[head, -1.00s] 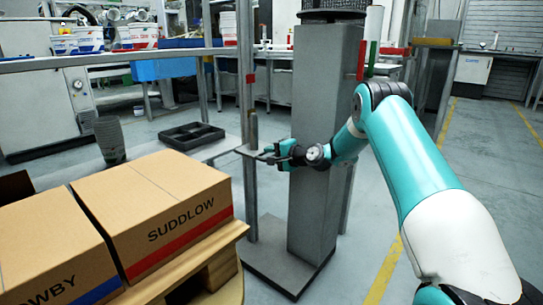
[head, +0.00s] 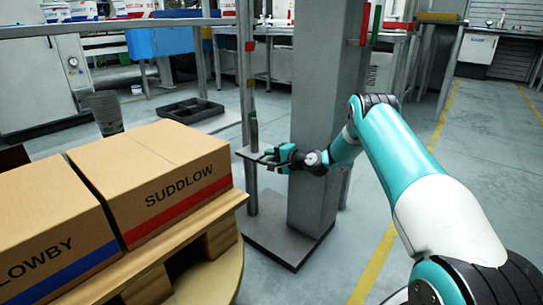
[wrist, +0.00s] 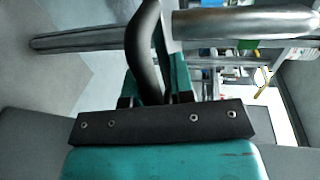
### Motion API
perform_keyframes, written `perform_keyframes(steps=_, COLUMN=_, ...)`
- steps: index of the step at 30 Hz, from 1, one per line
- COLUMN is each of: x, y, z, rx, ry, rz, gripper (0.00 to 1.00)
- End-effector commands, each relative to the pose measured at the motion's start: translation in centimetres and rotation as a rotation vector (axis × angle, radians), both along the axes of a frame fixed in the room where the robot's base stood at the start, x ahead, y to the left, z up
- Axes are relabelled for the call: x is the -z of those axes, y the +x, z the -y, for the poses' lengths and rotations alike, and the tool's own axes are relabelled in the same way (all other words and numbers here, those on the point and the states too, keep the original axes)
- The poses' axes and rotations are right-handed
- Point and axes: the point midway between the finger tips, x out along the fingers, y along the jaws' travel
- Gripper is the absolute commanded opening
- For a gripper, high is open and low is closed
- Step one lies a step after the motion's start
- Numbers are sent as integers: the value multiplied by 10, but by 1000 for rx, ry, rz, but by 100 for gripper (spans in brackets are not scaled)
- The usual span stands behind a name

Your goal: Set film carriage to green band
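The film carriage (head: 245,152) is a flat grey plate with an upright piece on the thin metal post, at mid-height in the head view. My gripper (head: 271,157) is at the right edge of the plate. In the wrist view a dark curved handle (wrist: 149,50) lies between my gripper's teal fingers (wrist: 155,85), which look closed on it. A red band (head: 249,47) and a yellowish band (head: 250,83) show on the post above the carriage.
A thick grey column (head: 320,120) stands right behind the post, with red (head: 365,24) and green (head: 375,24) upright strips near its top. Labelled cartons (head: 165,185) on a pallet fill the left front. Open floor lies right of my arm.

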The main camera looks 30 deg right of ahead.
Motion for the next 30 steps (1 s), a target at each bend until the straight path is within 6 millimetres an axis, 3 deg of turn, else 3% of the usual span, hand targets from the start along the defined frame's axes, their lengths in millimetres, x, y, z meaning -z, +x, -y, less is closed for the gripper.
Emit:
perform_keyframes(steps=1, x=14, y=-4, z=0, rx=1, ry=-5, rz=-28, gripper=31)
perform_keyframes(steps=3, x=14, y=-3, z=0, rx=1, ry=-5, rz=-27, gripper=40)
perform_keyframes(steps=12, x=10, y=-3, z=0, rx=2, ry=-4, rz=-22, gripper=40)
perform_keyframes(steps=16, x=6, y=-13, z=5, rx=4, ry=-4, rz=-23, gripper=40)
perform_keyframes(steps=20, x=-3, y=-35, z=14, rx=7, ry=1, rz=-23, gripper=40)
perform_keyframes(steps=30, x=-23, y=-115, z=43, rx=8, ry=1, rz=-20, gripper=40)
